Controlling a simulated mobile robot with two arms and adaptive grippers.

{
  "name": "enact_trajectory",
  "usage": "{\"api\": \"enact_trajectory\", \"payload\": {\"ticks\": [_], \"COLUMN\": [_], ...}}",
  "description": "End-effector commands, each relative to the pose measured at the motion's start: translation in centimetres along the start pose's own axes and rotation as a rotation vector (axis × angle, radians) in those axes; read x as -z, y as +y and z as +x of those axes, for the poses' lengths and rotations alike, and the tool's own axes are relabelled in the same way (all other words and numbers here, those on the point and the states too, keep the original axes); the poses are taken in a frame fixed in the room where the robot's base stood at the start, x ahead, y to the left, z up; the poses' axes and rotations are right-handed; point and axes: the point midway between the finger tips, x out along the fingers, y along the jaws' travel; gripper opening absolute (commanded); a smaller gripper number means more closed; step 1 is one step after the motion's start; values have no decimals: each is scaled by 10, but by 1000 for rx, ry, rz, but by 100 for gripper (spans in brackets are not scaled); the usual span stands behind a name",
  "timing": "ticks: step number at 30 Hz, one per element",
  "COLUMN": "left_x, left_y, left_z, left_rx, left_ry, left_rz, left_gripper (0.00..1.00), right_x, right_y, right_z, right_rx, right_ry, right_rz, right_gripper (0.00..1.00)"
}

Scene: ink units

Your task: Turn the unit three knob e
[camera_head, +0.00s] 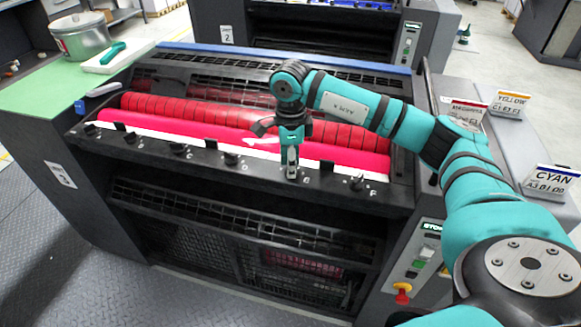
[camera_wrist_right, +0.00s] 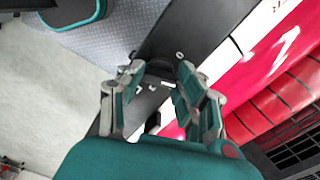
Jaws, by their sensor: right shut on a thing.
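Unit three (camera_head: 60,174) is the near dark machine with magenta rollers and a row of small black knobs along its front rail. My right gripper (camera_head: 291,172) reaches down from above onto the rail at knob e, beside the letter E. Its fingers hide most of the knob in the head view. In the right wrist view my right gripper (camera_wrist_right: 160,76) has its fingers on either side of the dark knob e (camera_wrist_right: 160,68), shut on it. The knob's pointer direction is hidden. Knob f (camera_head: 356,183) stands to the right and knob d (camera_head: 231,158) to the left, both clear of the gripper.
The magenta roller (camera_head: 190,128) lies just behind the knob rail, close to my right gripper. A control panel with a red knob (camera_head: 403,292) is at the lower right. A cyan card (camera_head: 551,181) stands on the right side. A metal pot (camera_head: 80,38) sits at the upper left.

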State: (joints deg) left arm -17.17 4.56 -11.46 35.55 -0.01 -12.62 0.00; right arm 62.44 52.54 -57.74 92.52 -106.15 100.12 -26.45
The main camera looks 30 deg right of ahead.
Motion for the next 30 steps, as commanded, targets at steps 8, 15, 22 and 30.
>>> {"api": "enact_trajectory", "payload": {"ticks": [8,15,22,30], "left_x": [-1,-1,-1,-1], "left_y": [0,0,0,0], "left_z": [7,8,8,8], "left_rx": [0,0,0,0], "left_ry": [0,0,0,-1], "left_rz": [0,0,0,0], "left_gripper": [40,40,40,40], "right_x": [0,0,0,0], "right_y": [-1,-1,-1,0], "right_z": [-1,-2,-2,-1], "right_rx": [4,4,4,2], "right_ry": [-3,-3,-3,-2], "right_rz": [-77,-91,-90,-90], "right_gripper": [3,3,3,58]}}
